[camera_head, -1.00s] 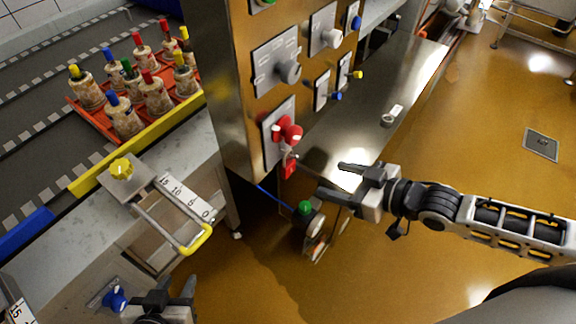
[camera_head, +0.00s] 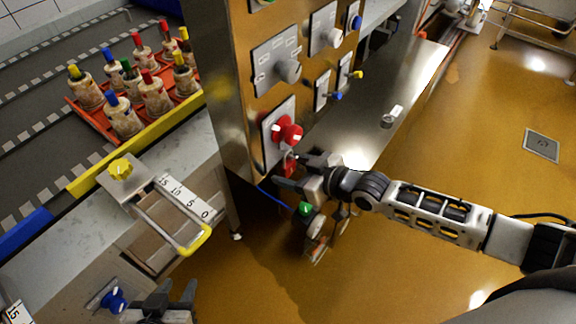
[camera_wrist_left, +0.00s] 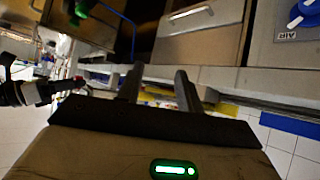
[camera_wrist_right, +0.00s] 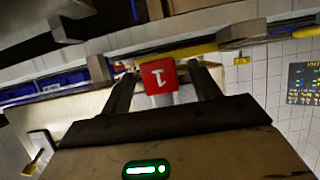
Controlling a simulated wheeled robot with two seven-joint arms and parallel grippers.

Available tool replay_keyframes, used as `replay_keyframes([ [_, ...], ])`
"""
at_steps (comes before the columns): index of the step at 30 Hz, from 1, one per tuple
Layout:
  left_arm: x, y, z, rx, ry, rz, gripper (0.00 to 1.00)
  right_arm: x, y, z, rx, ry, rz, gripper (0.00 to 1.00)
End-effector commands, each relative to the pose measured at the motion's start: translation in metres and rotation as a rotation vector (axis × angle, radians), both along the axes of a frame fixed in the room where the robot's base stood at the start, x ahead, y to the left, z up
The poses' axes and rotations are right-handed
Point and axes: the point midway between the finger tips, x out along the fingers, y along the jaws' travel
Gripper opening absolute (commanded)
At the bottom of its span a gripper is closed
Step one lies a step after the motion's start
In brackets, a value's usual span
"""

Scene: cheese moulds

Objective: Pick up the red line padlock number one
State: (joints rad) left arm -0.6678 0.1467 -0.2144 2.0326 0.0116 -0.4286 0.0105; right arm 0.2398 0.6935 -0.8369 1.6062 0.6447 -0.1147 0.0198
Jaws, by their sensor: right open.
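The red padlock (camera_head: 289,167) hangs below a red rotary switch (camera_head: 287,131) on the steel cabinet's front, partly hidden by my right gripper (camera_head: 290,170). In the right wrist view the padlock (camera_wrist_right: 159,77) shows a white "1" facing me. It lies between the tips of the open right fingers (camera_wrist_right: 160,76), with a gap on both sides. My left gripper (camera_head: 176,291) is low at the left, near a blue knob. The left wrist view shows its fingers (camera_wrist_left: 160,82) apart with nothing between them.
A steel bench (camera_head: 365,120) stands right of the cabinet. A red crate (camera_head: 95,120) of bottle-like items with coloured caps sits on the conveyor. A yellow-handled slide (camera_head: 185,238) is at the left.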

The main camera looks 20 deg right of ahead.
Motion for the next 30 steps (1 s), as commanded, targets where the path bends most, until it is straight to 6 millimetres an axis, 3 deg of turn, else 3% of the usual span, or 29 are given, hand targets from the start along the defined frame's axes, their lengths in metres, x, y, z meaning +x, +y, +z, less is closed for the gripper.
replay_keyframes([
  [5, 0.001, 0.0, 0.001, 0.0, -0.003, 0.0, 0.36, 0.0, 0.0, 0.0, 0.0, 0.0, 0.0, 0.59],
  [10, 0.004, 0.0, 0.002, 0.0, -0.009, 0.0, 0.36, 0.0, 0.0, 0.0, 0.001, -0.001, 0.0, 0.12],
  [20, 0.006, 0.0, 0.003, 0.0, -0.013, 0.0, 0.36, 0.0, 0.0, 0.002, 0.001, -0.002, 0.0, 0.12],
  [26, 0.006, 0.0, 0.004, 0.0, -0.013, 0.0, 0.36, 0.0, 0.0, 0.018, 0.002, -0.004, 0.0, 0.12],
  [30, 0.006, 0.0, 0.002, 0.001, -0.013, 0.0, 0.36, -0.021, -0.016, 0.014, -0.003, 0.003, 0.0, 0.12],
])
